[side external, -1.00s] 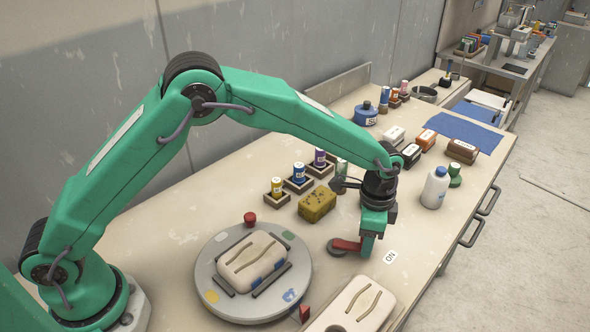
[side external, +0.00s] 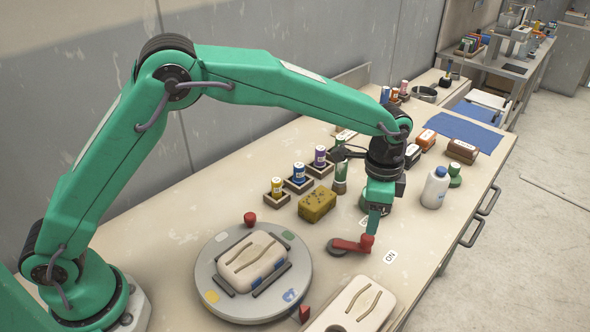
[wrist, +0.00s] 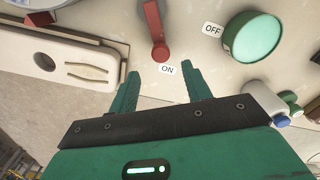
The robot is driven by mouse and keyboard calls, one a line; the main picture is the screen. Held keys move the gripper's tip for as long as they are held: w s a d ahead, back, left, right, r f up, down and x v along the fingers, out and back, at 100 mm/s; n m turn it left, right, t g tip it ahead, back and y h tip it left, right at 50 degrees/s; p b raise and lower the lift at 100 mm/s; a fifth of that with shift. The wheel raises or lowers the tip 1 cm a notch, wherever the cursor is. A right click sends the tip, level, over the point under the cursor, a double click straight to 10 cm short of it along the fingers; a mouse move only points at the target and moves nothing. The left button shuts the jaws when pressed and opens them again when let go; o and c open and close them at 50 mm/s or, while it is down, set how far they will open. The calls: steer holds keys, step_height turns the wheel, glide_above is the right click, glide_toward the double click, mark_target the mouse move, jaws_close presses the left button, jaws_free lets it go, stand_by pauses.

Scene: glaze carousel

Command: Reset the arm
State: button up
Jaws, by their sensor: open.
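My gripper (side external: 373,230) points down over the bench beside a red lever (side external: 352,245). In the wrist view its two green fingers (wrist: 160,88) are spread with nothing between them. The lever (wrist: 155,28) lies beyond the fingertips there, its free end by the ON label (wrist: 167,70). The OFF label (wrist: 213,29) is to the right. The round grey turntable (side external: 205,281) holds a cream block (side external: 252,258) with blue patches between dark bars. My upper arm is raised in an arch, and my wrist hides part of the bench behind it.
A yellow sponge (side external: 317,204) and several small jars in holders stand left of my gripper. A white bottle (side external: 435,187) stands to its right. A cream mould (side external: 355,305) lies at the front. A round green top (wrist: 253,38) shows close by in the wrist view.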

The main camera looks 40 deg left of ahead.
steer(key=s+a+r+n+t, duration=0.1)
steer(key=s+a+r+n, duration=0.25)
steer(key=a+r, duration=0.4)
steer(key=s+a+r+n+t, duration=0.2)
steer(key=s+a+r, duration=0.3)
steer(key=a+r, duration=0.25)
steer(key=s+a+n+t, duration=0.1)
steer(key=s+a+n, duration=0.2)
steer(key=s+a, duration=0.2)
steer(key=s+a+n+t, duration=0.1)
steer(key=s+a+n, duration=0.2)
steer(key=s, duration=0.9)
steer(key=a, duration=0.3)
steer(key=shift+s+a+f+n+t, duration=0.25)
steer(key=shift+s+f+n+t, duration=0.05)
steer(key=shift+f+n, duration=0.1)
